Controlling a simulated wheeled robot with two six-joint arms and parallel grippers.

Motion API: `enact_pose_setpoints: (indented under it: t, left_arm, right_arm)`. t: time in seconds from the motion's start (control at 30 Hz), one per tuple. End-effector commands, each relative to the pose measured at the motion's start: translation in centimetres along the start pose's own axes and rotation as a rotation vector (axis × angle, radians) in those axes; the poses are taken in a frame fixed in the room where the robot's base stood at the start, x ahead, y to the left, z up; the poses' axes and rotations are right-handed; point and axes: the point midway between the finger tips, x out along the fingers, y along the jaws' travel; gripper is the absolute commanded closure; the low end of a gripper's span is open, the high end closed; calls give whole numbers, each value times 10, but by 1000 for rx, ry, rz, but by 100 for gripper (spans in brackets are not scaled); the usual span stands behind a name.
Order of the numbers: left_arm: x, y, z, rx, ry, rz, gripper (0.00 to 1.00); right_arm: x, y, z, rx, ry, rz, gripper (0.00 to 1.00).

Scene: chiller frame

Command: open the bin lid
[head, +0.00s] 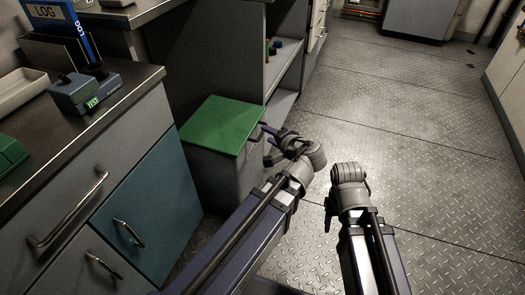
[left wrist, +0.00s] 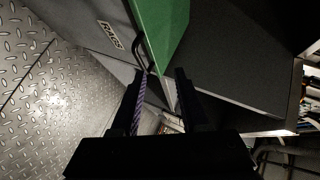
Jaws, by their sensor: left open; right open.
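The bin (head: 213,174) is a grey box with a flat green lid (head: 222,124), standing on the floor beside the counter; the lid is shut. In the left wrist view the lid (left wrist: 168,25) shows edge-on, with a black handle (left wrist: 138,50) at its edge and a RAGS label (left wrist: 110,35) on the bin's front. My left gripper (head: 268,147) is open at the lid's front edge. Its fingertips (left wrist: 161,76) are close to the handle, with nothing clearly held; contact cannot be told. My right gripper (head: 333,203) is open over the floor, right of the bin, its fingers mostly hidden.
A counter with drawers and a teal door (head: 150,220) stands left of the bin. It carries a TEST device (head: 86,94), a tray (head: 25,82) and a LOG binder (head: 48,14). An open shelf (head: 282,102) stands behind the bin. The metal floor (head: 410,125) to the right is clear.

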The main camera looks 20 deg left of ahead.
Motion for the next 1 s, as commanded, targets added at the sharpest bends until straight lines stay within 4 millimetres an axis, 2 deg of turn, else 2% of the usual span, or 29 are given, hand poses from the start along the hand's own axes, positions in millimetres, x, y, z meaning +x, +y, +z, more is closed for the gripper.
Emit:
enact_pose_setpoints:
  t: [0.03,0.1,0.3,0.4,0.6,1.0]
  left_arm:
    - [16,23,3,11,15,-30,55]
    - [26,32,2,29,38,-76,55]
    - [49,55,-2,83,97,-190,55]
    - [56,62,-4,105,120,-232,55]
    - [61,66,-8,129,144,-276,55]
    - [63,66,-13,133,147,-282,55]
  right_arm:
    - [34,-3,-2,0,0,0,50]
    - [56,-6,-3,0,1,0,50]
    - [111,-11,-6,0,2,1,50]
    - [129,-12,-7,0,2,1,50]
    - [144,-14,-8,0,2,1,50]
    - [145,-14,-8,0,2,1,50]
